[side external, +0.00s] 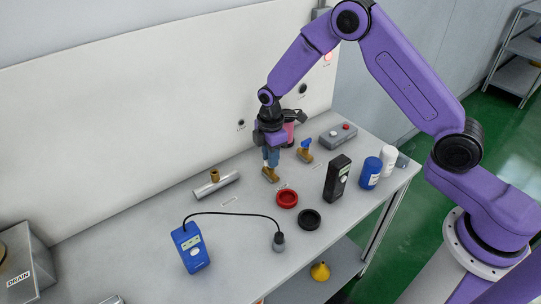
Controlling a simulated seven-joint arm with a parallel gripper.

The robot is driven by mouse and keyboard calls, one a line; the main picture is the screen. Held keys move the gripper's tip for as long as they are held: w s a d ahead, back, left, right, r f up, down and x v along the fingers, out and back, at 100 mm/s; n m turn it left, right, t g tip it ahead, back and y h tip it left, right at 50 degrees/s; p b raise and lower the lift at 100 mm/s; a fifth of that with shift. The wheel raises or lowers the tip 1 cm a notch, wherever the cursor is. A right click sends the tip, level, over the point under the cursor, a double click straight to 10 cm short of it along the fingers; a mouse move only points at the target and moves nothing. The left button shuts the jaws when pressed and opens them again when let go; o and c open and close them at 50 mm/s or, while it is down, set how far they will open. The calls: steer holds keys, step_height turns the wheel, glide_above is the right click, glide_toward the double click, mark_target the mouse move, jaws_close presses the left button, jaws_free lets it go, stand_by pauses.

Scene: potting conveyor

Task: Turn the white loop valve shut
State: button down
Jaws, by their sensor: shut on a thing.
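My gripper (270,158) points straight down over a small brass valve (270,175) near the middle of the bench. The blue-grey fingers are shut on the top of this valve. They hide its handle, so I cannot tell the handle's shape, colour or how it is turned. No white loop shows clearly anywhere. A second brass valve with a blue handle (305,150) stands just right of my gripper, apart from it. A silver pipe (216,187) with a brass fitting (214,175) lies to the left.
A red ring (287,199), a black ring (307,220) and a black handheld device (337,177) stand close in front and right. A grey box (338,136) is behind right. A blue meter (190,247) trails a cable to a probe (279,242). The bench's left half is mostly clear.

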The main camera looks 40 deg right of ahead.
steer(key=shift+n, duration=0.6)
steer(key=c, duration=1.2)
jaws_free()
steer(key=shift+r, duration=0.15)
step_height(320, 180, up, 17)
steer(key=shift+r, duration=0.1)
